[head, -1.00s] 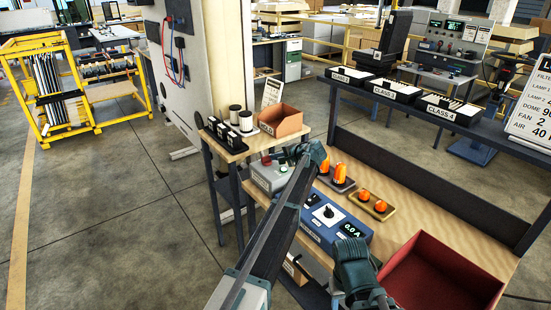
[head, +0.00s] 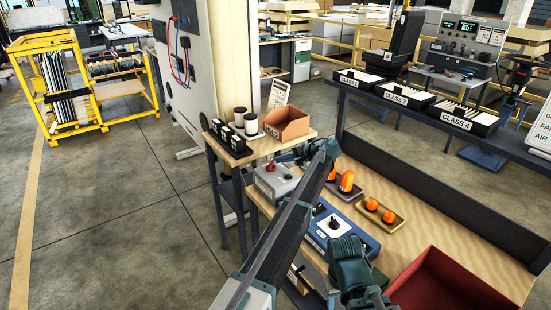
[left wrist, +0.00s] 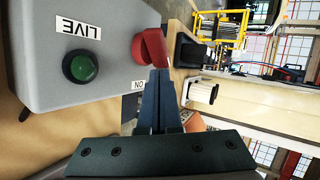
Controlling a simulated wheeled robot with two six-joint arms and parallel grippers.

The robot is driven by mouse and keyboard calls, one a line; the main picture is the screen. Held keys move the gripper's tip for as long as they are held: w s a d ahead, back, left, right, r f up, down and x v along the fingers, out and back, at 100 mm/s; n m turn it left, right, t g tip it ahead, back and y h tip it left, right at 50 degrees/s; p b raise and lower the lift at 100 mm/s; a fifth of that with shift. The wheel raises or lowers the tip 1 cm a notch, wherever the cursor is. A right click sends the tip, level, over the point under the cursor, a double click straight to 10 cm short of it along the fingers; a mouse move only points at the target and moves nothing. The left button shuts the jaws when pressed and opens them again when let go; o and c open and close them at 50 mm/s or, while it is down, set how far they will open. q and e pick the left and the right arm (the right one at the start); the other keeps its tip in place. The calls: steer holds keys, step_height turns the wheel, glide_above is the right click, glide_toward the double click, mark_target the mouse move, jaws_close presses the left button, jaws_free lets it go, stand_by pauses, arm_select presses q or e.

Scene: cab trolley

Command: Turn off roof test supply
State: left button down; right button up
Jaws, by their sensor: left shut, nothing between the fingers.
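The grey supply box (head: 273,184) stands on the bench by the raised shelf. In the left wrist view the box (left wrist: 60,35) has a LIVE label, a green lamp (left wrist: 84,67), and a red switch handle (left wrist: 150,47) near an ON label (left wrist: 138,85). The red handle also shows in the head view (head: 270,166). My left gripper (head: 279,159) is shut and empty. In the left wrist view its fingertips (left wrist: 160,74) are at the red handle; I cannot tell whether they touch. My right arm shows at the bottom, but its gripper is not in view.
A blue meter box (head: 345,232) with a black knob stands beside the grey box, partly behind my arms. A red bin (head: 455,285) is at right.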

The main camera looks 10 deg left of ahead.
arm_select(q)
steer(key=shift+w+a, duration=0.15)
steer(key=shift+a, duration=0.05)
steer(key=shift+w+a, duration=0.45)
arm_select(e)
steer(key=shift+w+a, duration=0.35)
steer(key=shift+w, duration=0.1)
arm_select(q)
steer(key=shift+s, duration=0.15)
stand_by(0.8)
steer(key=shift+s+a, duration=0.15)
steer(key=shift+s, duration=0.15)
steer(key=shift+s+a+f, duration=0.15)
steer(key=shift+s, duration=0.15)
arm_select(e)
steer(key=shift+w, duration=0.15)
arm_select(q)
steer(key=shift+s+r, duration=0.2)
steer(key=p+v, duration=0.6)
steer(key=v, duration=0.7)
steer(key=shift+d+r+p, duration=0.15)
steer(key=shift+d+p, duration=0.2)
steer(key=shift+p, duration=0.05)
arm_select(e)
step_height(320, 180, up, 7)
steer(key=shift+s, duration=0.2)
